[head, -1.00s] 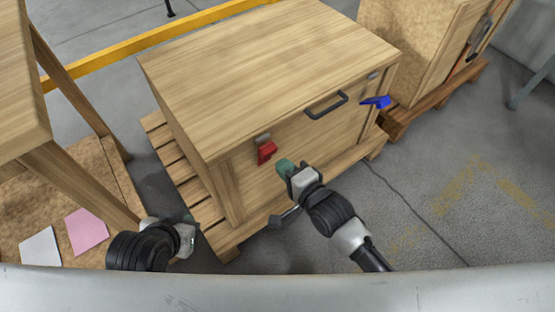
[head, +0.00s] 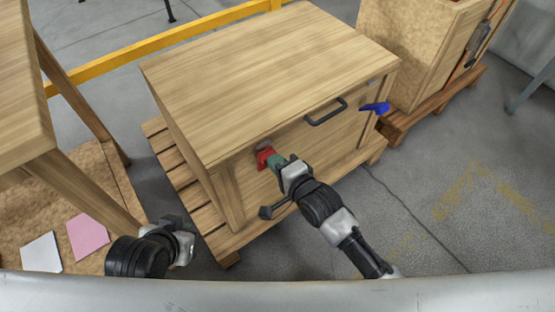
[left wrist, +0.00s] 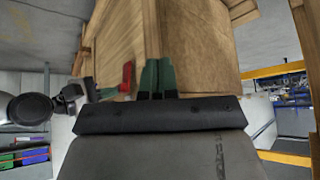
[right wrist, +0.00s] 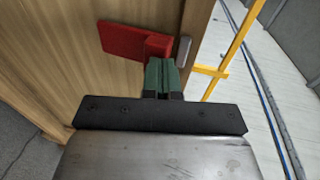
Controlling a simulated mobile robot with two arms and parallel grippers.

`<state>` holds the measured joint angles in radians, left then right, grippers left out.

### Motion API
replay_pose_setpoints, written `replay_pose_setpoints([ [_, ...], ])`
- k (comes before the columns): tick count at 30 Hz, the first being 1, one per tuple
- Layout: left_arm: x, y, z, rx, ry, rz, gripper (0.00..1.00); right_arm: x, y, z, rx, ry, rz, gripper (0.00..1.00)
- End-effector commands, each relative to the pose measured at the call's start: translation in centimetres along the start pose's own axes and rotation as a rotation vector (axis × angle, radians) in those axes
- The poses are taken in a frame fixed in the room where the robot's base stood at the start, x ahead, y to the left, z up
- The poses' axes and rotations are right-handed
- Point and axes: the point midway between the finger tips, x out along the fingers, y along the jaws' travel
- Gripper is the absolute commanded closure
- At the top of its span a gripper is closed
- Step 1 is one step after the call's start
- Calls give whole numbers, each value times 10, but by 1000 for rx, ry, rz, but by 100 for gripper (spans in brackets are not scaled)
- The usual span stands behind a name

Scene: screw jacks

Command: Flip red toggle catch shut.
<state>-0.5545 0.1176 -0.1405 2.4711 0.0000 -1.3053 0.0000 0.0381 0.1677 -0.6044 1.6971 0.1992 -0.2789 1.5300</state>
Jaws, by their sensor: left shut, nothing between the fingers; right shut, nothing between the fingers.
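The red toggle catch (head: 265,158) is on the front face of the wooden crate (head: 262,62), near its left upper edge. In the right wrist view the red catch (right wrist: 135,42) sticks out beside a small grey metal plate (right wrist: 184,51). My right gripper (head: 278,162) is shut and empty, its green fingertips at the red catch; in the right wrist view the tips (right wrist: 160,72) appear to touch its lower end. My left gripper (head: 184,226) is shut and empty, low at the left of the crate; the left wrist view shows its green fingers (left wrist: 157,76).
A blue catch (head: 375,108) and a dark handle (head: 326,111) are on the same crate front. The crate stands on a wooden pallet (head: 185,172). A wooden table (head: 25,85) stands at the left. Another crate (head: 420,50) is at the back right. Floor at right is clear.

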Motion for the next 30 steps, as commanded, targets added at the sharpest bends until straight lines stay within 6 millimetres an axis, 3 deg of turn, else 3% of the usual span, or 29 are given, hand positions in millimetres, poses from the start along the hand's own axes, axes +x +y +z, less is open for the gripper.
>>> replay_pose_setpoints([
  [4,-18,-6,30,-7,-239,-12,100,2,-13,0,2,1,43,100],
  [12,36,-5,62,-7,-335,-7,100,8,-12,0,1,0,106,100],
  [18,56,-4,74,-5,-343,-5,100,10,-11,0,0,0,125,100],
  [30,60,-4,76,-5,-342,-4,100,10,-11,0,0,0,126,100],
])
